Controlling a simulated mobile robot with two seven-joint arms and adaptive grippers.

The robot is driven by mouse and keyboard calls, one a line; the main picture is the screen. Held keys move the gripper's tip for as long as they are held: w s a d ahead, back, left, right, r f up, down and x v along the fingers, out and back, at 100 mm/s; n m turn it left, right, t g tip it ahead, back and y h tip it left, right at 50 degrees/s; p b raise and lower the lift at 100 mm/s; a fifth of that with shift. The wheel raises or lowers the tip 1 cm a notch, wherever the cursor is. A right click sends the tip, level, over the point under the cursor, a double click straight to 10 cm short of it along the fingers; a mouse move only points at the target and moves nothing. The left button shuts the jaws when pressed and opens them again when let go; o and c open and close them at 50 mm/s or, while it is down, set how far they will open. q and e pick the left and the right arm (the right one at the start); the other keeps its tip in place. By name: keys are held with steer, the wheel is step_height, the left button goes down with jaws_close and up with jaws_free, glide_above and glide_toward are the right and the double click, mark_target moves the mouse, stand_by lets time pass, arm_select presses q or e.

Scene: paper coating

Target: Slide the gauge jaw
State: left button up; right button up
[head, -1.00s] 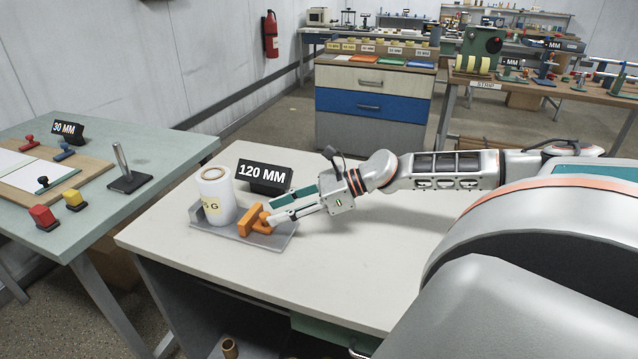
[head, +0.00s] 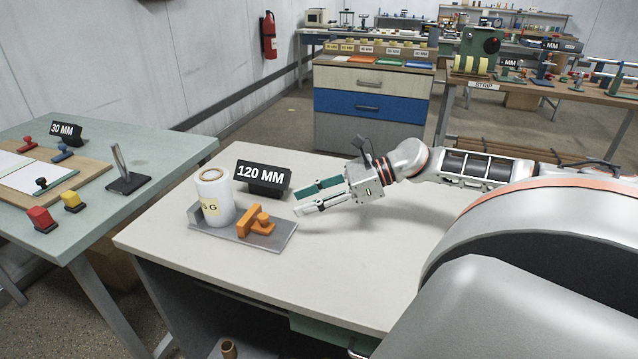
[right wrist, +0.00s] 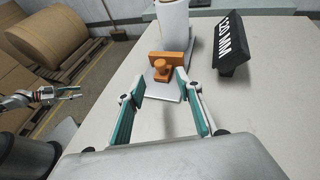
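The gauge is a grey tray (head: 280,238) on the pale table, with an upright plate at its left end. Its orange jaw (head: 257,224), with a knob, stands on the tray; it also shows in the right wrist view (right wrist: 168,62). A white roll (head: 216,200) stands upright between the end plate and the jaw. I cannot tell whether jaw and roll touch. My right gripper (head: 300,201) is open and empty, right of the jaw and apart from it. My left gripper (right wrist: 70,93) shows small in the right wrist view, with its fingers seemingly apart, away from the gauge.
A black 120 MM sign (head: 262,178) stands just behind the gauge. The table's right part (head: 350,260) is clear. On the green table at left are a 30 MM sign (head: 68,133), a metal post (head: 122,165) and coloured blocks. A drawer cabinet (head: 370,105) stands behind.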

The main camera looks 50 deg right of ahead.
steer(key=shift+v, duration=1.5)
steer(key=shift+w+r, duration=0.1)
